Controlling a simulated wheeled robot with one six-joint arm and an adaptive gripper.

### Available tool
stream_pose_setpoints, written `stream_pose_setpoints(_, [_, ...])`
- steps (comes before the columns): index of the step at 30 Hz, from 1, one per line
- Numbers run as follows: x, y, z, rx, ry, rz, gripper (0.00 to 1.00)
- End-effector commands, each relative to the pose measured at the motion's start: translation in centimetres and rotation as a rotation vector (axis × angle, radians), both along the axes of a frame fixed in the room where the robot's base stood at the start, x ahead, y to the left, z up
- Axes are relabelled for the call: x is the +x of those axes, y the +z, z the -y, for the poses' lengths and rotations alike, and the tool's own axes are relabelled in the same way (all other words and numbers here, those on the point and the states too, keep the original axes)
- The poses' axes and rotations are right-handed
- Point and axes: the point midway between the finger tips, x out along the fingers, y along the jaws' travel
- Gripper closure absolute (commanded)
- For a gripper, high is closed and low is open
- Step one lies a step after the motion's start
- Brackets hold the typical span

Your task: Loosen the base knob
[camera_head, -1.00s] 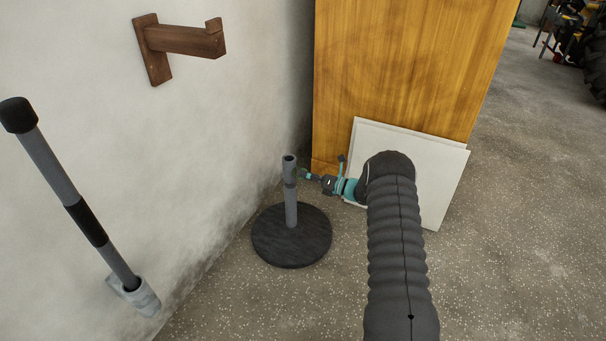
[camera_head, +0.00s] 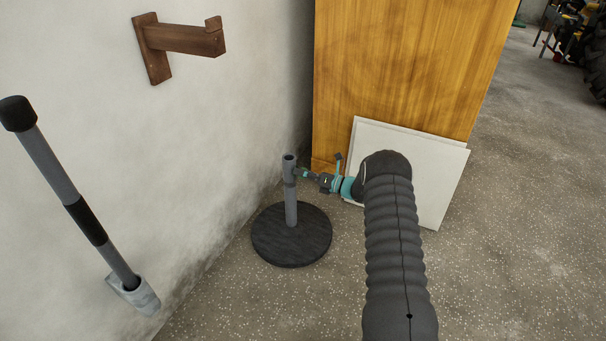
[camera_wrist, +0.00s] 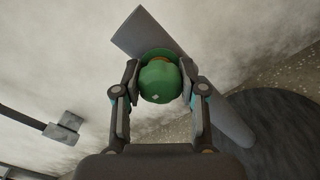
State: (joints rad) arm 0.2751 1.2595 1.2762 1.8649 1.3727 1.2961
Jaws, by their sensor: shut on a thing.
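The base is a round black disc (camera_head: 292,246) on the floor with an upright grey tube (camera_head: 291,205) open at the top. In the wrist view, the green knob (camera_wrist: 160,82) sits on the side of the grey tube (camera_wrist: 150,32). My gripper (camera_wrist: 160,84) has its two fingers on either side of the knob and is shut on it. In the head view my gripper (camera_head: 304,174) reaches the tube's upper part from the right; the knob is mostly hidden there.
A grey pole (camera_head: 60,180) with a black tip stands in a wall holder (camera_head: 135,296) at left. A wooden bracket (camera_head: 185,40) is on the wall. A wooden cabinet (camera_head: 400,65) and leaning white panels (camera_head: 440,185) stand behind my arm. Floor at right is clear.

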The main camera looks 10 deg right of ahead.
Motion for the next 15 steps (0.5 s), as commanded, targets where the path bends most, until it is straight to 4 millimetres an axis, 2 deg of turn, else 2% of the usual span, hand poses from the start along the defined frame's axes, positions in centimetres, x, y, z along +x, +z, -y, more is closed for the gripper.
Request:
stream_pose_setpoints(8, [0.05, -0.43, 0.02, -0.079, -0.001, 0.110, 0.94])
stream_pose_setpoints(15, [0.04, -0.54, 0.00, -0.204, -0.001, 0.282, 0.94])
